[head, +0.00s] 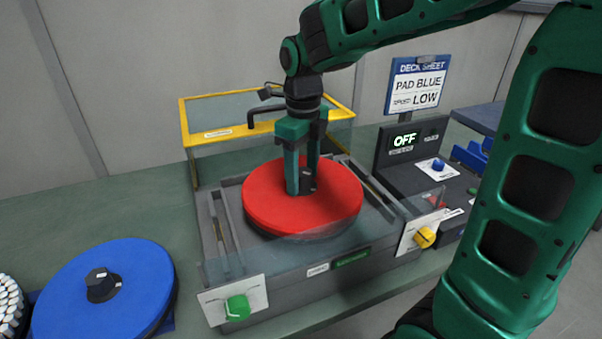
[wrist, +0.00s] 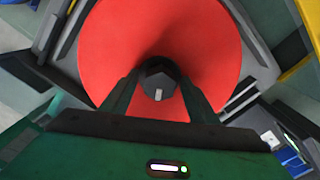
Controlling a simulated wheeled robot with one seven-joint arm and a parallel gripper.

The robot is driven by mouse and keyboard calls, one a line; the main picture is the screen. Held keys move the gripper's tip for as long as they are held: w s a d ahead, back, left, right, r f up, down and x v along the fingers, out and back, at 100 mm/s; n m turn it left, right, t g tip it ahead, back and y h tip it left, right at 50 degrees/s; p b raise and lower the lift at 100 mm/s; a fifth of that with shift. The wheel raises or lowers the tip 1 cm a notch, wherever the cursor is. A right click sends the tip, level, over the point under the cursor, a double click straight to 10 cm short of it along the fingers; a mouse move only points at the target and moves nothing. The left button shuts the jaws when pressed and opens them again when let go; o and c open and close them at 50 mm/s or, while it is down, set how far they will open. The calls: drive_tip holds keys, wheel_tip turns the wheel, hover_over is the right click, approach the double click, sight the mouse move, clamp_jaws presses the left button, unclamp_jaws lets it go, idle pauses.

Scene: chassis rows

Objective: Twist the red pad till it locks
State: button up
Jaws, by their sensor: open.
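The red pad (head: 265,205) is a round disc seated flat on the grey machine deck. It also fills the middle of the wrist view (wrist: 110,50). My gripper (head: 301,188) points straight down over the pad's centre. In the wrist view its open fingers (wrist: 159,88) stand on either side of the pad's dark hub (wrist: 160,76), which has a small pale mark. I cannot tell whether the fingers touch the hub. In the head view the fingers mostly hide the hub.
A blue pad (head: 112,290) with a black hub lies at the left. The deck has a green knob (head: 238,307) and a yellow knob (head: 424,237). A yellow-framed clear guard (head: 190,130) stands behind. The control display (head: 404,140) reads OFF; a sign (head: 418,88) reads PAD BLUE, LOW.

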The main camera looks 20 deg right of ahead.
wheel_tip(320, 180, up, 10)
drive_tip(key=shift+w+r, duration=0.1)
drive_tip(key=shift+r, duration=0.3)
idle(0.6)
